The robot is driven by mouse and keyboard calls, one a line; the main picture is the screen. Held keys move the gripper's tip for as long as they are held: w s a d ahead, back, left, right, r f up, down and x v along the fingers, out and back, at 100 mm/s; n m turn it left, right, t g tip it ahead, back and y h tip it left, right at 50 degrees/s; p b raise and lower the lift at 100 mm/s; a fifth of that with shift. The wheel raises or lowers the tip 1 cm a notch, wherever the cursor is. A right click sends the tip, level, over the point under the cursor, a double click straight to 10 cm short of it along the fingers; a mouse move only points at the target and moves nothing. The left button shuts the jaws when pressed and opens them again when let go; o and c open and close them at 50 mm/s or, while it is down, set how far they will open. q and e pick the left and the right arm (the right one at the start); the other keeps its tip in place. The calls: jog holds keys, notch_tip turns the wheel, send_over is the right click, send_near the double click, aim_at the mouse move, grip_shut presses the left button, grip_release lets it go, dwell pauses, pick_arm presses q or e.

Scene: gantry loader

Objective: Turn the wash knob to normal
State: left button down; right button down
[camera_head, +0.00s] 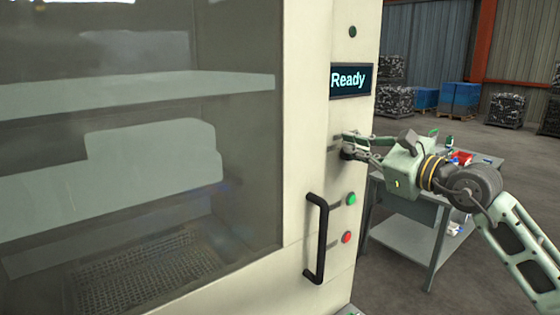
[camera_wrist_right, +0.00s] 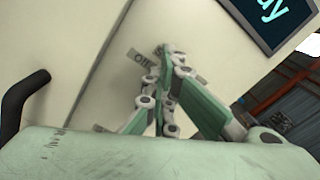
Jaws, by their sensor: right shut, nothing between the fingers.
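The right gripper (camera_head: 346,146) is shut at the machine's cream control panel (camera_head: 310,120), below the "Ready" display (camera_head: 352,80). It also shows in the wrist view (camera_wrist_right: 168,48), with its fingertips together against or very near the panel. The wash knob is not clearly visible; the fingers cover the area where they meet the panel. A small label reading "Off" (camera_wrist_right: 143,57) shows just left of the fingertips in the wrist view. I cannot tell which way the knob points or whether the fingers touch it. The left gripper is not in view.
A black door handle (camera_head: 316,238) stands out below the gripper, beside a green button (camera_head: 351,199) and a red button (camera_head: 347,238). A grey table (camera_head: 412,208) with small items stands behind my right arm. Loaded pallets stand farther back.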

jog(key=shift+f, duration=0.2)
dwell(0.7)
jog(key=shift+w+r+b, duration=0.15)
jog(key=shift+b, duration=0.25)
jog(key=shift+w+d+r+b, duration=0.3)
jog(key=shift+w+d, duration=0.1)
jog(key=shift+w, duration=0.05)
jog(key=shift+w+d+r, duration=0.15)
jog(key=shift+w+d, duration=0.2)
dwell(0.3)
jog(key=b+v, duration=0.3)
jog(key=v, duration=0.3)
jog(key=shift+r, duration=0.4)
